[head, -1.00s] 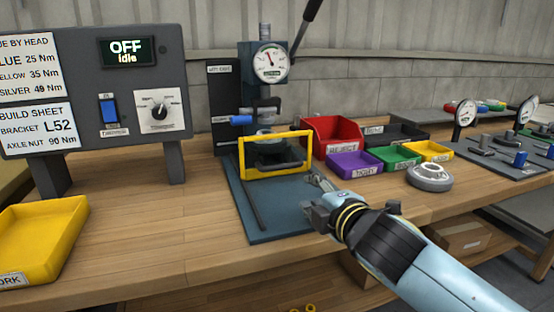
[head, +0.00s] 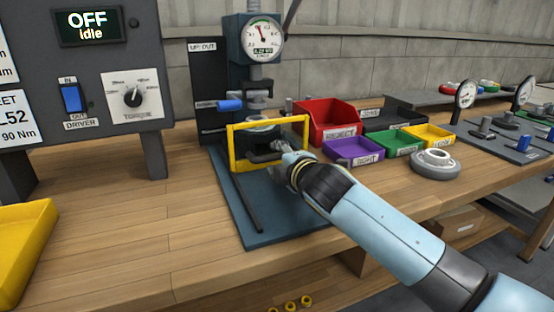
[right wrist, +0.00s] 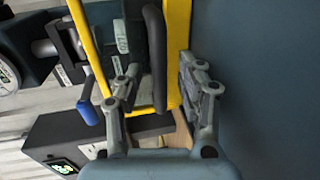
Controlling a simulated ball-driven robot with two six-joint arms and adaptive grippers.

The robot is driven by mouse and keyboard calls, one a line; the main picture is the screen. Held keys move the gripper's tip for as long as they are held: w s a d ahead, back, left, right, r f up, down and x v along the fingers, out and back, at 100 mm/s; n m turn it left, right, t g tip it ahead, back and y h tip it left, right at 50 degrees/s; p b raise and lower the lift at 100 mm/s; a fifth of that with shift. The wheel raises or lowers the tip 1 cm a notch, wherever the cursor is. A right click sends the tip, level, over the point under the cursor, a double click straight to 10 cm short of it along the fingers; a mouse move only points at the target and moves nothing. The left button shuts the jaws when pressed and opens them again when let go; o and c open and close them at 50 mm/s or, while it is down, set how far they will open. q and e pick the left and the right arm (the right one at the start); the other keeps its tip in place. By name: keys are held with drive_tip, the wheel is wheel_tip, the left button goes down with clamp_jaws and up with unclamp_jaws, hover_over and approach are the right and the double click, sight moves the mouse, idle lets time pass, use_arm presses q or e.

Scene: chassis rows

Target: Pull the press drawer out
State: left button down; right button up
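The press (head: 252,70) stands at the back of a blue-grey base plate, with a round dial on top. A yellow frame (head: 231,148) stands upright at its front. A dark drawer handle (head: 258,158) shows within the frame's lower part, partly hidden by my right gripper (head: 284,157). In the right wrist view the black handle bar (right wrist: 155,60) and a yellow bar (right wrist: 178,50) lie between the spread fingers of my right gripper (right wrist: 158,80). The fingers are open; I cannot tell whether they touch the bar. My left gripper is not in view.
Red (head: 326,120), purple (head: 352,152), green (head: 398,143) and yellow (head: 431,134) bins stand right of the press. A grey round part (head: 436,164) lies on the bench near them. The driver panel (head: 105,95) stands at left.

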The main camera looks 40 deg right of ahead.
drive_tip(key=shift+w+d+f, duration=0.15)
drive_tip(key=shift+w, duration=0.45)
clamp_jaws()
